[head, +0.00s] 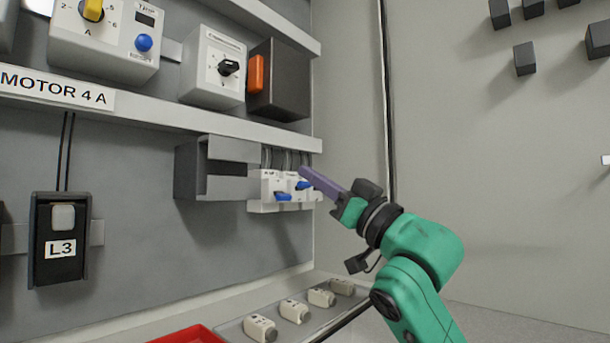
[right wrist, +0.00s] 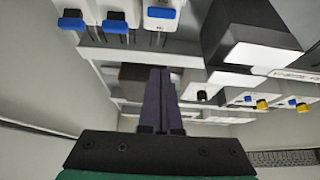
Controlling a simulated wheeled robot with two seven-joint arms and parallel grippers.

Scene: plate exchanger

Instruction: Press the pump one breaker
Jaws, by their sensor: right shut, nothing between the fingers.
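A row of white breakers (head: 262,184) with blue levers sits on the rail below the grey ledge, right of a grey duct. Their small labels cannot be read, so I cannot tell which is the pump one breaker. One blue lever (head: 283,197) shows at the left; another blue lever (head: 303,186) is just below my fingertips. My right gripper (head: 305,172) is shut and empty, its purple fingers pointing left at the breakers' upper right; contact cannot be told. In the right wrist view, its closed fingers (right wrist: 160,75) lie below several breakers with blue levers (right wrist: 115,24).
A grey duct (head: 215,168) stands beside the breakers, with the ledge (head: 160,112) above. An L3 unit (head: 60,240) hangs at left. Below are a red tray (head: 188,335) and several pale parts (head: 294,311). A dark box with an orange handle (head: 257,75) is above.

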